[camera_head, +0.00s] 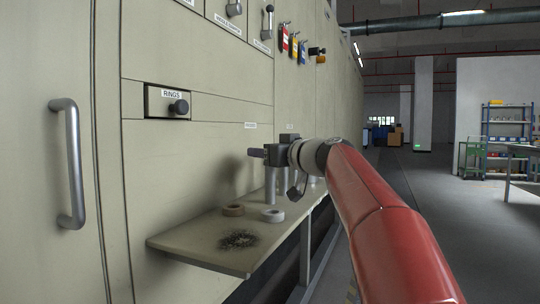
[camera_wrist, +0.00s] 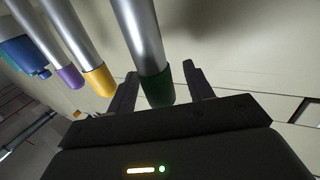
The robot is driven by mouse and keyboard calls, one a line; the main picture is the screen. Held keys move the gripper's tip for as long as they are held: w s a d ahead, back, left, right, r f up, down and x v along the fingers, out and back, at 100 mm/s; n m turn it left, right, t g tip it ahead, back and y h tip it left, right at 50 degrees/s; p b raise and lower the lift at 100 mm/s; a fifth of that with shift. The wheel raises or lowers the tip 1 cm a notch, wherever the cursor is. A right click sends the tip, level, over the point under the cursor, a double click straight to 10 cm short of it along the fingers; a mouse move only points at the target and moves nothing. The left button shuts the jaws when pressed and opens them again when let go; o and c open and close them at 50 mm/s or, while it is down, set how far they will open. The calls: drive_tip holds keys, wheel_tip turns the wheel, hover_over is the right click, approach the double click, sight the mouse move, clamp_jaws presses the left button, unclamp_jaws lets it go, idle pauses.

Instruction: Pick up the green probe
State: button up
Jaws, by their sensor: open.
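The green probe is a metal rod with a dark green tip (camera_wrist: 158,88) in the wrist view. My gripper (camera_wrist: 160,72) is open, with one finger on each side of the green tip. Whether either finger touches it I cannot tell. In the head view my gripper (camera_head: 262,153) is above the shelf, over upright metal rods (camera_head: 270,186). The green tip is hidden there behind the gripper. A yellow-tipped probe (camera_wrist: 100,80) and a purple-tipped probe (camera_wrist: 70,76) are left of the green one in the wrist view, outside the fingers.
The shelf (camera_head: 190,245) juts from the beige cabinet wall. A blue object (camera_wrist: 22,55) is at the wrist view's far left. Open floor (camera_head: 440,220) is at right.

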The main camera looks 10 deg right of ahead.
drive_tip(key=shift+w+a, duration=0.2)
drive_tip(key=shift+w, duration=0.2)
drive_tip(key=c, duration=1.1)
wheel_tip(320, 180, up, 20)
drive_tip(key=p, duration=1.1)
drive_tip(key=shift+d, duration=0.1)
drive_tip(key=s+d+b, duration=0.1)
drive_tip(key=s+d, duration=0.5)
drive_tip(key=d, duration=0.2)
drive_tip(key=shift+b, duration=0.35)
